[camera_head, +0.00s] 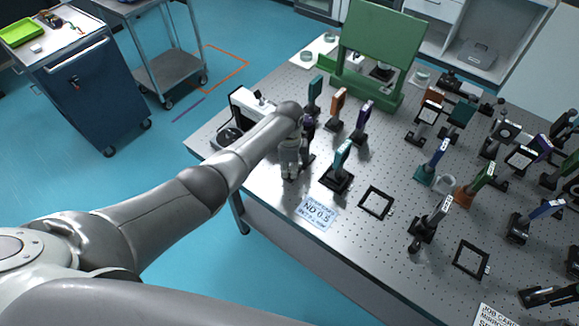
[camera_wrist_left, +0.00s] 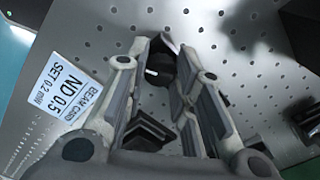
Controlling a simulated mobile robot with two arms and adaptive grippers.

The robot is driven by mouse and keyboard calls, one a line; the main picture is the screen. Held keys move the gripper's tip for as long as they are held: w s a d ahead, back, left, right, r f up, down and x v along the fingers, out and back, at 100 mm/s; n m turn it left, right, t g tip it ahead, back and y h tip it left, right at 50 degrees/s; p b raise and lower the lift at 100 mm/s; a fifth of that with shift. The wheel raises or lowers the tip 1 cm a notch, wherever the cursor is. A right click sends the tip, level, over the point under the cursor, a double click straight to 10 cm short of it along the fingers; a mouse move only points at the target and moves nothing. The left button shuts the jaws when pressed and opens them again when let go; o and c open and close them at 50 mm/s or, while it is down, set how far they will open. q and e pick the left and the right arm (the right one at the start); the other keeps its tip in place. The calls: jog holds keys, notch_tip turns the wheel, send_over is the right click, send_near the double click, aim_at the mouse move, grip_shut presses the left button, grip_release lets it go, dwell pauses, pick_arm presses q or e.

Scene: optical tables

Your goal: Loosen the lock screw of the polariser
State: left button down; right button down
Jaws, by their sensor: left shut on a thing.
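My left gripper (camera_head: 290,168) is over the near left part of the optical table, at a dark mount with a purple part (camera_head: 309,122) that is mostly hidden behind my wrist. I take this mount for the polariser, but its label cannot be read. In the left wrist view the fingers (camera_wrist_left: 170,62) reach up the picture and are closed around a small dark round part (camera_wrist_left: 159,66), which looks like the lock screw. The fingers hide much of it. My right gripper does not show.
A teal mount (camera_head: 342,165) stands just right of my gripper, with orange (camera_head: 338,103) and purple (camera_head: 363,116) ones behind. An ND 0.5 beam card (camera_head: 317,212) lies near the front edge; it also shows in the left wrist view (camera_wrist_left: 66,85). A green panel (camera_head: 378,40) stands behind.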

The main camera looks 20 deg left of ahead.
aim_at(289, 169)
pick_arm(q)
jog(key=shift+a, duration=0.1)
jog(key=c, duration=1.2)
grip_release()
notch_tip(289, 169, up, 12)
